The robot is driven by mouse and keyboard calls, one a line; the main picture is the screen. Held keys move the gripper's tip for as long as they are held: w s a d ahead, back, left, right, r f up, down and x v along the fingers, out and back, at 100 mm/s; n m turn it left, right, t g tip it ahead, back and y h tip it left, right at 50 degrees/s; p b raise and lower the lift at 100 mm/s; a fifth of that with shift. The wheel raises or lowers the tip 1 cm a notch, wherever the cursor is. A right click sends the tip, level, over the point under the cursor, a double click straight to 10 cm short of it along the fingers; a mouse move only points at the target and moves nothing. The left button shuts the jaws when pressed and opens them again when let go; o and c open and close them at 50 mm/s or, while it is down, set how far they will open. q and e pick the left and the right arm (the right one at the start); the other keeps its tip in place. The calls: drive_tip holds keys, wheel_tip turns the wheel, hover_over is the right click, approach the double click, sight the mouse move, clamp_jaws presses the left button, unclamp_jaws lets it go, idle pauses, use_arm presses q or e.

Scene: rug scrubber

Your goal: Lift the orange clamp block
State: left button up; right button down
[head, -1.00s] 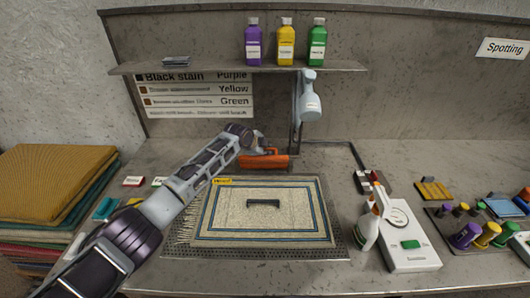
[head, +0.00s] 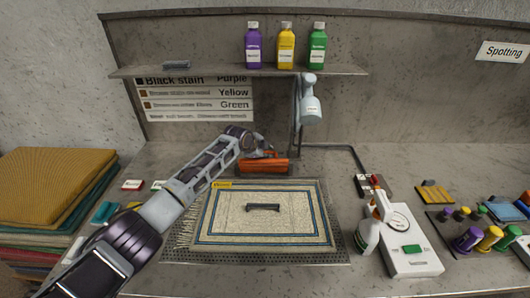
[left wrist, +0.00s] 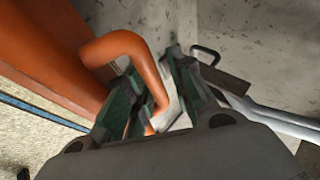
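The orange clamp block (head: 263,166) lies along the back edge of the rug (head: 215,224). In the left wrist view the orange block (left wrist: 50,45) fills the upper left, with its curved orange handle (left wrist: 120,46) reaching down between my fingers. My left gripper (head: 256,146) is at the back of the block. In the left wrist view its green-padded fingers (left wrist: 158,75) are spread, one on each side of the handle. A gap shows between the handle and the right-hand finger. Contact with the left-hand finger is unclear. My right gripper is out of view.
A dark bar-shaped handle (head: 263,208) sits on the rug. A spray bottle (head: 371,225) and a white device (head: 408,250) stand to the right. A grey nozzle unit (head: 310,104) hangs behind. Folded rugs (head: 55,185) are stacked at left.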

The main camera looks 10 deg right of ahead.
use_arm(q)
drive_tip(key=shift+s+a+f, duration=0.1)
drive_tip(key=shift+a+f, duration=0.05)
drive_tip(key=shift+f, duration=0.15)
drive_tip(key=shift+s+a+r, duration=0.1)
drive_tip(key=shift+r, duration=0.05)
drive_tip(key=shift+v, duration=5.85)
drive_tip(key=shift+r, duration=0.15)
